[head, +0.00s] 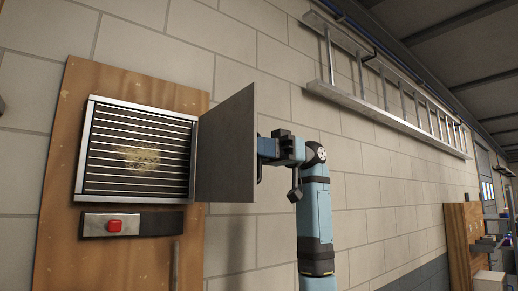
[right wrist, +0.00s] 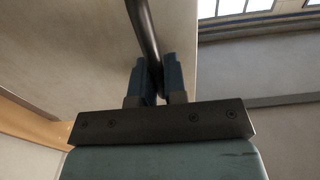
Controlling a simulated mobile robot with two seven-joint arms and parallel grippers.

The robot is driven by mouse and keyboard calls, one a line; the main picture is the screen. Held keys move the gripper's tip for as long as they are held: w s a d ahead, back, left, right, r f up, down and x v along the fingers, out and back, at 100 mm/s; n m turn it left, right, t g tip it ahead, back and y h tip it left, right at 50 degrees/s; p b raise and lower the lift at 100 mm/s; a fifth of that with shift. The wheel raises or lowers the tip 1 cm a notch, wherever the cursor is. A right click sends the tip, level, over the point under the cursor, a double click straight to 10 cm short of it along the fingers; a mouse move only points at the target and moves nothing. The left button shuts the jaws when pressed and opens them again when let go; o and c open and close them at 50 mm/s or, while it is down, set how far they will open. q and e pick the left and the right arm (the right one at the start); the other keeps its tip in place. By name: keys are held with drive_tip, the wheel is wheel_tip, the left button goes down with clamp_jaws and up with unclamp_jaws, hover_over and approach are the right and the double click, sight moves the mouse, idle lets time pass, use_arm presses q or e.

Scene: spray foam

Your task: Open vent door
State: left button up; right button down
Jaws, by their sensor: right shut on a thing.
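The grey vent door (head: 226,148) stands swung wide out from the wall on its right-hand hinge side. The vent frame (head: 93,103) shows uncovered, with dark horizontal slats and a yellowish patch (head: 142,158) near the middle. My right arm reaches up to the far side of the door, and the door hides part of the gripper in the head view. In the right wrist view my right gripper (right wrist: 160,82) is shut on the dark bar handle (right wrist: 143,32) of the door. The door's pale face (right wrist: 75,50) fills the left there. My left gripper is not in view.
The vent sits on a wooden panel (head: 62,200) on a block wall. A red button (head: 114,226) on a plate is below the vent. A metal ladder (head: 385,112) hangs on the wall at upper right. Another wooden panel (head: 463,245) stands farther right.

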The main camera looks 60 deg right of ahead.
idle(0.3)
drive_tip(key=c, duration=1.5)
unclamp_jaws()
drive_tip(key=shift+o, duration=0.2)
drive_tip(key=b+v, duration=0.1)
drive_tip(key=v, duration=1.2)
drive_tip(key=shift+d+b, duration=0.3)
drive_tip(key=shift+d, duration=0.1)
drive_tip(key=shift+s, duration=0.1)
